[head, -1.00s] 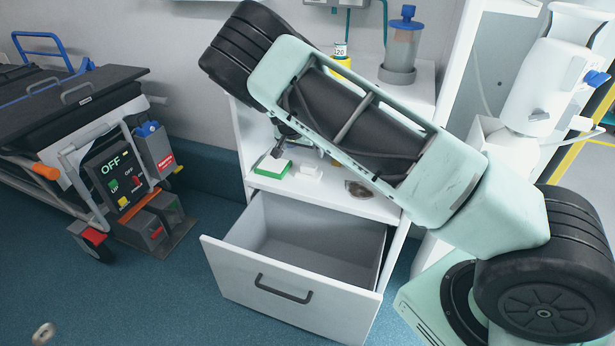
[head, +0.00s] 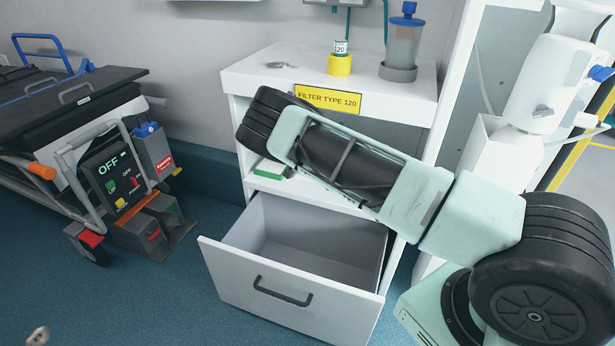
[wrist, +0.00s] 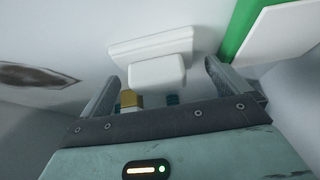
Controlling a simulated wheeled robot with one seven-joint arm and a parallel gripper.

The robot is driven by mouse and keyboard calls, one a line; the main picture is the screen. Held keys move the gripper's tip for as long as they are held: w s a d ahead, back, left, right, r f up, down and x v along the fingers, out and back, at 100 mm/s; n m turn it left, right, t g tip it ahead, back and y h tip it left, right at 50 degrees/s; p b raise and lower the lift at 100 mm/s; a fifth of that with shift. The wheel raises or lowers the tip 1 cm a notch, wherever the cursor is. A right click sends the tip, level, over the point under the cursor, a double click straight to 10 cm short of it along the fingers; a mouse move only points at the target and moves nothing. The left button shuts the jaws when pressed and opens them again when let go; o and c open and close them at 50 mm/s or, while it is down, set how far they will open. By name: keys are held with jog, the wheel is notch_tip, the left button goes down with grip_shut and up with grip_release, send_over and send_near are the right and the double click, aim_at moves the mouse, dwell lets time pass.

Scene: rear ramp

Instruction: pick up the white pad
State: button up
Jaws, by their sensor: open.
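In the wrist view the white pad (wrist: 152,46) lies on the white shelf, with a wide flat part and a smaller raised block on the side toward me. My gripper (wrist: 163,74) is open, with one finger on each side of the raised block. Gaps show between the block and both fingers, so it is not gripped. I cannot tell how far above the shelf the fingertips are. In the head view my arm hides the pad and my gripper.
A green and white item (wrist: 268,32) lies right of the pad, close to my right finger; its green edge shows in the head view (head: 268,168). A dark oval patch (wrist: 40,75) is at the left. Below the shelf, a grey drawer (head: 293,290) stands open. The counter (head: 290,58) is above.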

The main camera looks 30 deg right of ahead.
jog(key=shift+c, duration=0.3)
jog(key=c, duration=0.8)
jog(key=shift+c, duration=0.2)
jog(key=shift+w+r, duration=0.1)
jog(key=shift+r, duration=0.45)
jog(key=v, duration=0.2)
jog(key=shift+r+p, duration=0.4)
jog(key=s+a+p, duration=0.1)
jog(key=s+a, duration=0.9)
jog(key=a, duration=0.3)
jog(key=shift+s+a+p, duration=0.15)
jog(key=shift+s+p, duration=0.15)
jog(key=shift+f, duration=0.1)
jog(key=shift+o, duration=0.4)
